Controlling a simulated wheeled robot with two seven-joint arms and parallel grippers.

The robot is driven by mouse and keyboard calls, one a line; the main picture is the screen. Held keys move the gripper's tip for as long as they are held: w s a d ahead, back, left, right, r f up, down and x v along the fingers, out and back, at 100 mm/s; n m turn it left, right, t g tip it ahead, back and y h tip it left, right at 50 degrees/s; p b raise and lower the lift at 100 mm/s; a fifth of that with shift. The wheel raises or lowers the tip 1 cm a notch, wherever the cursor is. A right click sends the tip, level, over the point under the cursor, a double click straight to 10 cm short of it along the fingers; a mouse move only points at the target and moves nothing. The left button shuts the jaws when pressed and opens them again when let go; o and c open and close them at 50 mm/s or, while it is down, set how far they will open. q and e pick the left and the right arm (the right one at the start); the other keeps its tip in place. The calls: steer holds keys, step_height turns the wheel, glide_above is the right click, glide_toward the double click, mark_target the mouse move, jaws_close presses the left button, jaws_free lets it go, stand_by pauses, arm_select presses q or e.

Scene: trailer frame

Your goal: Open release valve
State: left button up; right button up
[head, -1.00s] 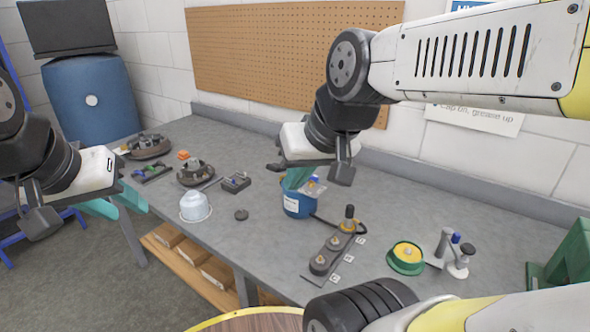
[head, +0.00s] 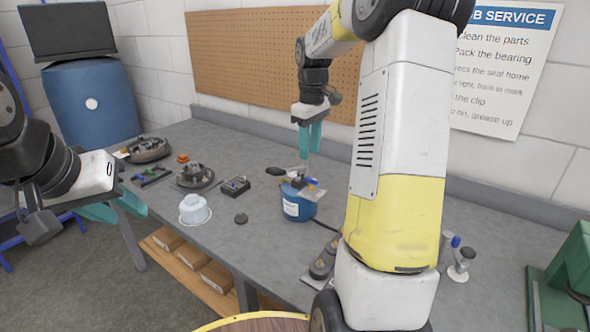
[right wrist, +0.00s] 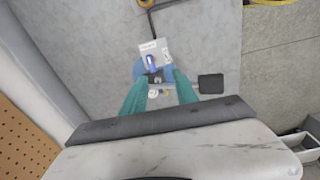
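A blue canister (head: 298,207) with a white label stands on the grey bench. Its top carries small fittings, with a blue part and a pale tag (head: 313,192). In the right wrist view, the blue part (right wrist: 152,62), white tags (right wrist: 153,47) and a dark block on a rod (right wrist: 210,83) show at the canister. My right gripper (head: 310,140) points down above and behind the canister, clear of it. Its teal fingers are apart with nothing between them. My left gripper (head: 117,206) hangs off the bench's left edge, empty, with its fingers apart.
A pegboard (head: 250,60) lines the wall behind. A green machine (head: 565,270) stands at right. My right arm hides part of the bench.

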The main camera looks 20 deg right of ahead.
mark_target(312, 178)
steer(key=shift+w+d+f+n+g, duration=0.15)
steer(key=shift+w+d+f, duration=0.3)
steer(key=shift+f, duration=0.15)
steer(key=shift+w+d+f+n+g, duration=0.15)
steer(key=shift+w+d+f, duration=0.15)
steer(key=shift+w+f, duration=0.2)
steer(key=shift+d+f, duration=0.1)
steer(key=shift+f, duration=0.25)
step_height(312, 178, down, 7)
steer(key=shift+f, duration=0.2)
jaws_close()
